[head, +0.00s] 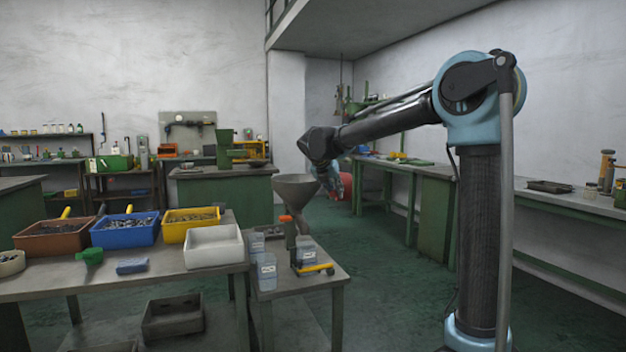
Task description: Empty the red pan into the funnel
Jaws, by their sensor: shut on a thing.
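A grey metal funnel (296,188) stands on a stand with an orange clamp at the small table, its wide mouth up. My arm reaches left from its column, and my gripper (343,188) points down just right of the funnel and seems farther back. The gripper is shut.
Clear containers (267,272) stand around the funnel stand. On the left table are brown (55,250), blue (125,237) and yellow (190,232) bins of small parts, an empty white bin (213,250) and a green scoop (91,257). Green floor is open behind the funnel.

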